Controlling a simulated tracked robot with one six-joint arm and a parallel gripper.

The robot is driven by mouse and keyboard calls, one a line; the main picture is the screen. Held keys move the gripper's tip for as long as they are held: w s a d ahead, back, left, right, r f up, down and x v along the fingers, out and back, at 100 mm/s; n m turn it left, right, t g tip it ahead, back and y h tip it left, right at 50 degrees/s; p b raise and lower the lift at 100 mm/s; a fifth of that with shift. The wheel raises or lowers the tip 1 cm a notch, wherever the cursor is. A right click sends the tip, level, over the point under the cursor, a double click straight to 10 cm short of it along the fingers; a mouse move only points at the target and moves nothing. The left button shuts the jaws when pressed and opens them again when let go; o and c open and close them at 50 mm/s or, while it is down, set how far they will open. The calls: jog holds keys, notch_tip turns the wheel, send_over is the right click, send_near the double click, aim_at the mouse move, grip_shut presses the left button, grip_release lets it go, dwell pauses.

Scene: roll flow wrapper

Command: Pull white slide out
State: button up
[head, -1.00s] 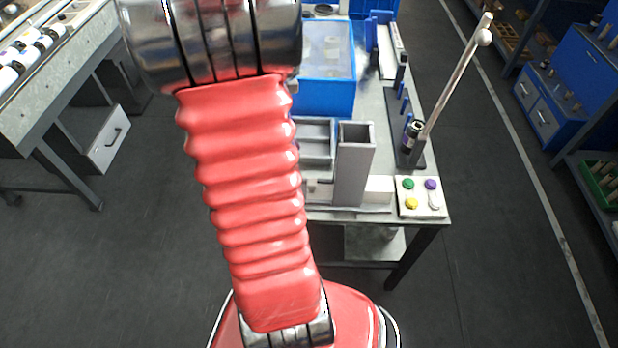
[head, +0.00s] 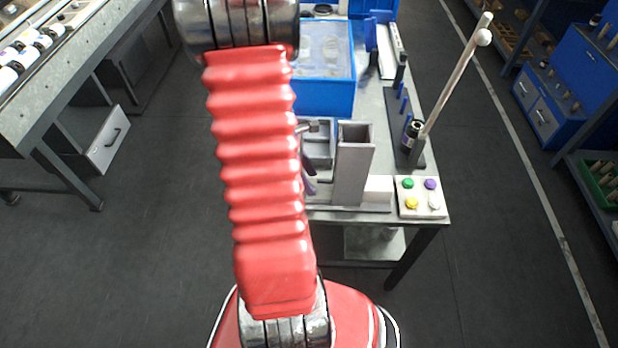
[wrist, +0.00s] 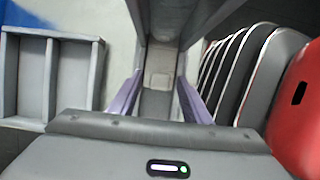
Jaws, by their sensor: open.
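A white block (head: 378,189), which looks like the white slide, shows to the right of the foot of the upright grey hollow tower (head: 352,165) in the head view. Its left part is hidden by the tower and my gripper. My gripper (head: 309,172) is partly hidden behind my red arm, just left of the tower. In the wrist view, its two purple fingers (wrist: 160,100) stand apart. A pale piece with a small square (wrist: 160,79) shows beyond and between them; I cannot tell whether they touch it. Nothing is visibly held.
A grey divided tray (wrist: 52,75) lies left of the fingers in the wrist view. A blue bin (head: 325,85) stands behind the tower. A button box (head: 421,197) sits at the right front corner, with a tilted ball-ended lever (head: 455,85) behind it.

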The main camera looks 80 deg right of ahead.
jog(key=shift+c, duration=0.4)
grip_shut()
